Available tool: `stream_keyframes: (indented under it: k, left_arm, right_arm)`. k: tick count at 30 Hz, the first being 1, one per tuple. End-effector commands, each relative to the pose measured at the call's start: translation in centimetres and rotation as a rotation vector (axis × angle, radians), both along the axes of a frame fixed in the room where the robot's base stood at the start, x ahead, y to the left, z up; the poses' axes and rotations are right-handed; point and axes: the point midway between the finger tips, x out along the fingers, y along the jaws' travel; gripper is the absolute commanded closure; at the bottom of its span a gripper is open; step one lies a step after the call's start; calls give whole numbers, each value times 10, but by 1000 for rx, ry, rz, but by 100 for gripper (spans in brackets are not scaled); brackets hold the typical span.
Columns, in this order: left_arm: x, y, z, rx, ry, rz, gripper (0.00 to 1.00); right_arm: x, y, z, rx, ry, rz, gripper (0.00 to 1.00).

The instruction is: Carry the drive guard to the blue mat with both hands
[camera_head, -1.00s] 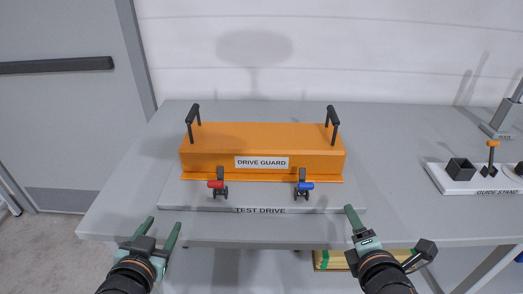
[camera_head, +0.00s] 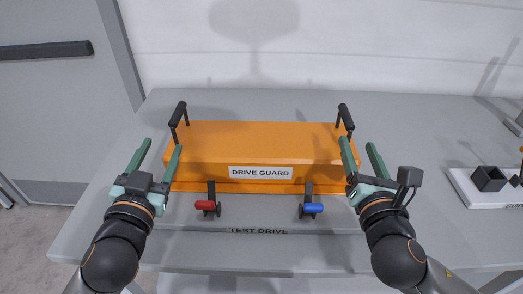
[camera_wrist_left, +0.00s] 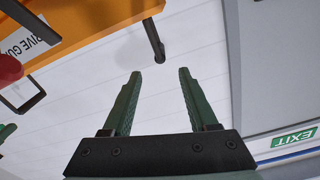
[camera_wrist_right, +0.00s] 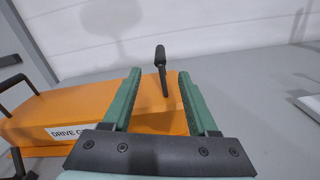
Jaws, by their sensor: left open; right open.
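The orange drive guard (camera_head: 265,140) sits on the grey table; it also shows in the left wrist view (camera_wrist_left: 85,35) and right wrist view (camera_wrist_right: 45,112). It has a black left handle (camera_head: 180,113) and a black right handle (camera_head: 346,119). My left gripper (camera_head: 162,146) is open and empty near the left handle, which shows beyond its fingertips in the left wrist view (camera_wrist_left: 153,42). My right gripper (camera_head: 358,143) is open beside the right handle, which shows between and beyond its fingertips in the right wrist view (camera_wrist_right: 161,70). No blue mat is in view.
A red-handled clamp (camera_head: 206,205) and a blue-handled clamp (camera_head: 312,208) stand at the guard's front edge, behind the TEST DRIVE label (camera_head: 258,231). A white stand (camera_head: 468,189) with a dark square holder is at the right. The table (camera_head: 420,130) between is clear.

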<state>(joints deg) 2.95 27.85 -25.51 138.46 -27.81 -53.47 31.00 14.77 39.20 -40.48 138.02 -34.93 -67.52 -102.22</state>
Motion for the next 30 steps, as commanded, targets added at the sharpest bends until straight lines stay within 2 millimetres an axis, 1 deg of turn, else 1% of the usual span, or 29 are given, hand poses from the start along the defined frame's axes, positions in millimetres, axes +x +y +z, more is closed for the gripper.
stream_keyframes:
  k: [5,12,18,21,24,30]
  left_arm:
    - [23,-1,1,3,-4,1,41]
    - [70,-2,1,2,-3,1,41]
    - [102,-4,1,2,-1,1,41]
    - [112,-4,0,0,1,1,41]
    - [117,-5,0,0,0,0,41]
    - [120,-5,0,-1,0,-1,41]
  right_arm:
    - [23,-2,1,2,-2,-3,41]
    - [70,-3,1,2,-1,-3,41]
    - [102,-4,1,2,-1,-2,41]
    - [112,-5,0,1,0,-2,41]
    - [117,-5,0,2,0,-1,41]
    - [120,-5,0,2,1,-1,41]
